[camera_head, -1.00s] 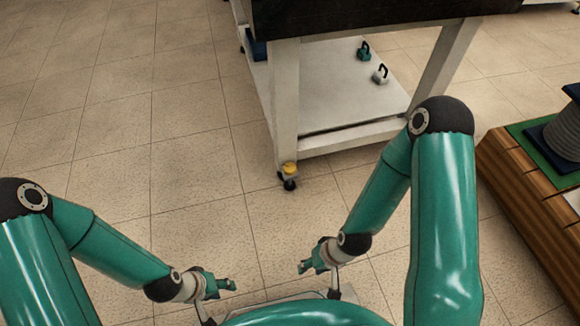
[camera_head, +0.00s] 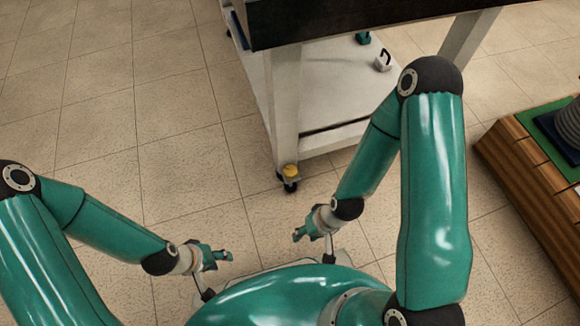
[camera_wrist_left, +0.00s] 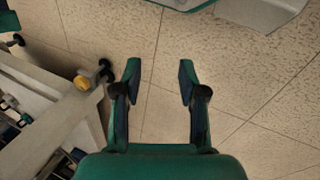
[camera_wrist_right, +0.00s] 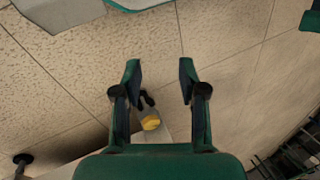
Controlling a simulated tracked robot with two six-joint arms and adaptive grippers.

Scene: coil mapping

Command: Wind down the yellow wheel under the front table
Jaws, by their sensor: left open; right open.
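The yellow wheel (camera_head: 290,170) sits just above a black caster at the foot of the near leg of the front table (camera_head: 286,100). It also shows in the left wrist view (camera_wrist_left: 82,83), left of the fingers, and in the right wrist view (camera_wrist_right: 151,122), seen between and beyond the fingers. My left gripper (camera_head: 226,256) is open and empty, over the floor to the lower left of the wheel. It shows open in its wrist view (camera_wrist_left: 160,75). My right gripper (camera_head: 299,235) is open and empty, below the wheel in the head view and apart from it. It shows open in its wrist view (camera_wrist_right: 160,75).
The table's lower shelf (camera_head: 330,98) carries a small white object with a dark handle (camera_head: 383,60) and a teal one (camera_head: 362,38). The tiled floor (camera_head: 150,130) at left is clear.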

